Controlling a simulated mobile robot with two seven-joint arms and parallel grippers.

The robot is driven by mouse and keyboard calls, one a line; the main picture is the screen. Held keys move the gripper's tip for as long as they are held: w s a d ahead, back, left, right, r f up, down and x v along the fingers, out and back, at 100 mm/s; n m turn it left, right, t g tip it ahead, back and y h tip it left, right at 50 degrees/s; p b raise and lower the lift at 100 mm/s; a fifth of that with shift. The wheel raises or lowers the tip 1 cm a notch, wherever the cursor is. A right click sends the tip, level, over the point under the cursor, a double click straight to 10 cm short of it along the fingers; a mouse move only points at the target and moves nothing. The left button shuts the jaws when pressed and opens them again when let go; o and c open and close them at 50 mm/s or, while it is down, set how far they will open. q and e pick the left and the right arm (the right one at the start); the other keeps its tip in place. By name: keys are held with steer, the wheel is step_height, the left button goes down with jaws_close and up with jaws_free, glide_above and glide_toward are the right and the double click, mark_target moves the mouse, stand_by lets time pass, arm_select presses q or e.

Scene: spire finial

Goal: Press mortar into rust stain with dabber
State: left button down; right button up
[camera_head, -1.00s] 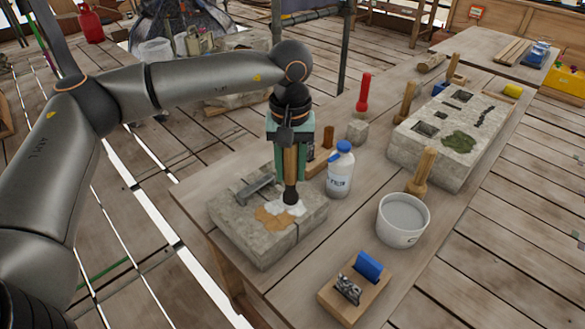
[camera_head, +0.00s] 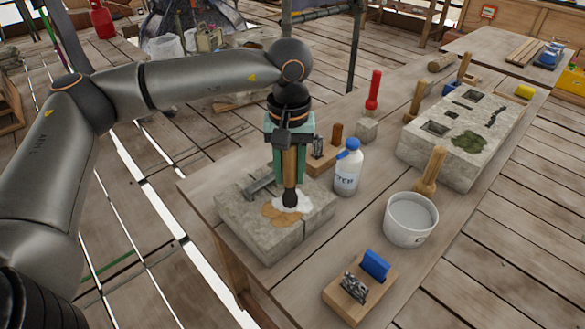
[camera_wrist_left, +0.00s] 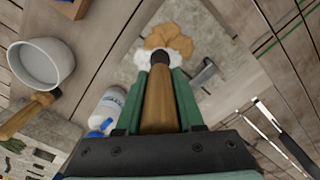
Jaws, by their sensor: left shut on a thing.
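My left gripper (camera_head: 289,168) is shut on the wooden handle of the dabber (camera_head: 290,197), which points down with its dark tip on the stone block (camera_head: 270,249). In the left wrist view the dabber handle (camera_wrist_left: 158,100) runs between the green fingers. The tip meets the white mortar patch (camera_head: 306,203), apparently touching it. The orange-brown rust stain (camera_head: 280,214) lies beside the mortar and partly under it; it also shows in the left wrist view (camera_wrist_left: 168,38). The tip hides part of the mortar. My right gripper is not in view.
A metal clamp or bracket (camera_head: 259,186) lies on the block behind the stain. A white bottle with blue cap (camera_head: 347,172) stands close right of the gripper. A bucket (camera_head: 410,222), a wooden holder (camera_head: 346,302) and a larger stone slab (camera_head: 440,155) stand further right.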

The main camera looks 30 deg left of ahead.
arm_select(q)
steer(key=shift+s, duration=0.3)
steer(key=shift+w+a, duration=0.25)
steer(key=shift+a, duration=0.55)
steer(key=shift+w+d, duration=0.1)
steer(key=shift+w, duration=0.2)
steer(key=shift+w+d, duration=0.1)
steer(key=shift+w, duration=0.2)
steer(key=shift+w+d+r, duration=0.1)
steer(key=shift+w+d, duration=0.2)
steer(key=shift+w, duration=0.55)
step_height(320, 180, up, 7)
steer(key=p, duration=0.5)
stand_by(0.5)
stand_by(0.4)
